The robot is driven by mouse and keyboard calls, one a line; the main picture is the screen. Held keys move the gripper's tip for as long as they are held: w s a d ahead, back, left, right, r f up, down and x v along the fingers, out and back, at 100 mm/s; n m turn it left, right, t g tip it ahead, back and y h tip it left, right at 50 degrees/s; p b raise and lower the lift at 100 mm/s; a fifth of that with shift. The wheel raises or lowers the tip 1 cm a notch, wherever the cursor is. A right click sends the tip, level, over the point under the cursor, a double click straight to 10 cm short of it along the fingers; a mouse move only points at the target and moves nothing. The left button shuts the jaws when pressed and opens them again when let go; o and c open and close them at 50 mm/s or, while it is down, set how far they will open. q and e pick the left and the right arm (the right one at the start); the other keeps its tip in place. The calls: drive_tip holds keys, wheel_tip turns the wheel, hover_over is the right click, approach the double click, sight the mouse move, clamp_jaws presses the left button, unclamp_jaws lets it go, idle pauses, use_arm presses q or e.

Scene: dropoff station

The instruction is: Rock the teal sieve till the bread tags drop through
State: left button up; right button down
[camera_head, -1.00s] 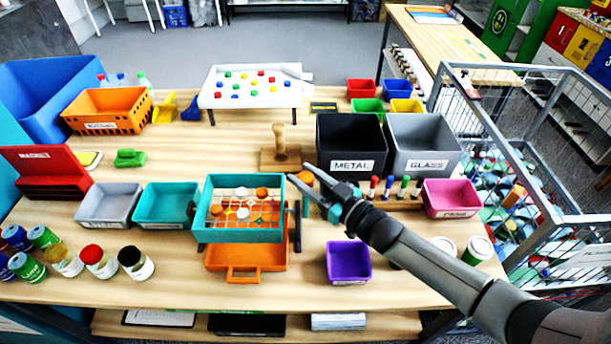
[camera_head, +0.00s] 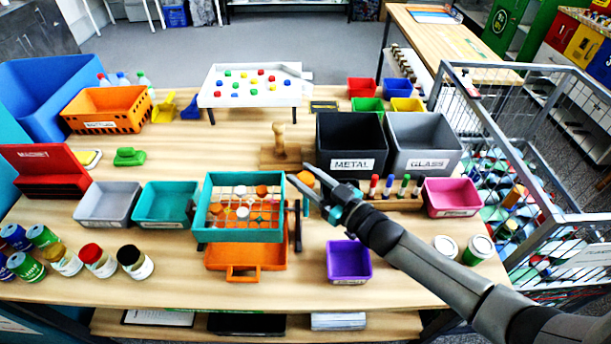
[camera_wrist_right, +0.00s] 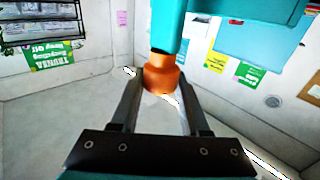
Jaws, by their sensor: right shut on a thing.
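The teal sieve (camera_head: 212,235) with a wire mesh bottom sits in a dark stand above an orange tray (camera_head: 243,271). Several orange and white round pieces, the bread tags (camera_head: 242,212), show at the mesh; I cannot tell which lie on it and which are below. My right gripper (camera_head: 307,184) is at the sieve's right side, shut on the orange handle knob. The right wrist view shows the orange knob (camera_wrist_right: 163,79) between the fingers, with a teal part above it. My left gripper is not in view.
A teal bin (camera_head: 166,219) and a grey bin stand left of the sieve. A purple bin (camera_head: 348,262) is at front right. Black metal (camera_head: 350,130) and grey glass bins stand behind my right arm. Several cans and jars are at front left.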

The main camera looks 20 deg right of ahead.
drive_tip(key=s+a+f+n+t+y+b, duration=0.1)
drive_tip(key=s+f+n+t+y+b, duration=0.1)
drive_tip(key=s+n+b, duration=0.3)
drive_tip(key=y+b, duration=0.1)
drive_tip(key=b, duration=0.2)
drive_tip(key=shift+s+a+n+t+y+b, duration=0.3)
drive_tip(key=shift+s+a+t+b, duration=0.05)
drive_tip(key=shift+s+t+b, duration=0.05)
idle(0.4)
idle(0.3)
drive_tip(key=shift+c, duration=2)
unclamp_jaws()
drive_tip(key=shift+s, duration=0.1)
drive_tip(key=b+v, duration=0.2)
drive_tip(key=v, duration=1.3)
